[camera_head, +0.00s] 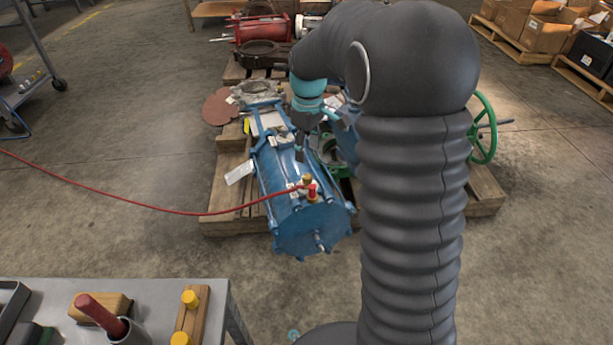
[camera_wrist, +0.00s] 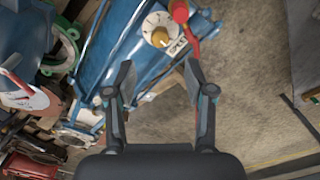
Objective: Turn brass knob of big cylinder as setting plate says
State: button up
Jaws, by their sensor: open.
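The big blue cylinder (camera_head: 283,178) lies on a pallet, its round end cap facing me. A brass knob (camera_head: 307,179) sits on its top near that end, beside a red fitting. In the wrist view the brass knob (camera_wrist: 160,38) stands on a round white dial (camera_wrist: 153,22) with dark marks. A small white plate (camera_wrist: 178,46) with lettering too small to read lies beside it. My gripper (camera_wrist: 159,80) is open and empty, with the knob ahead of and between its fingers, apart from them.
A red hose (camera_head: 180,212) runs from the left to the red fitting (camera_head: 312,192). A white tag (camera_head: 240,172) hangs at the cylinder's left side. A green handwheel (camera_head: 484,128) stands right of my arm. A grey bench (camera_head: 200,289) is front left.

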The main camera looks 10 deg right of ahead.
aim_at(307, 176)
notch_tip(307, 176, down, 9)
jog(key=shift+a+f+b, duration=0.1)
jog(key=shift+f+b, duration=0.05)
jog(key=shift+b, duration=0.6)
grip_shut()
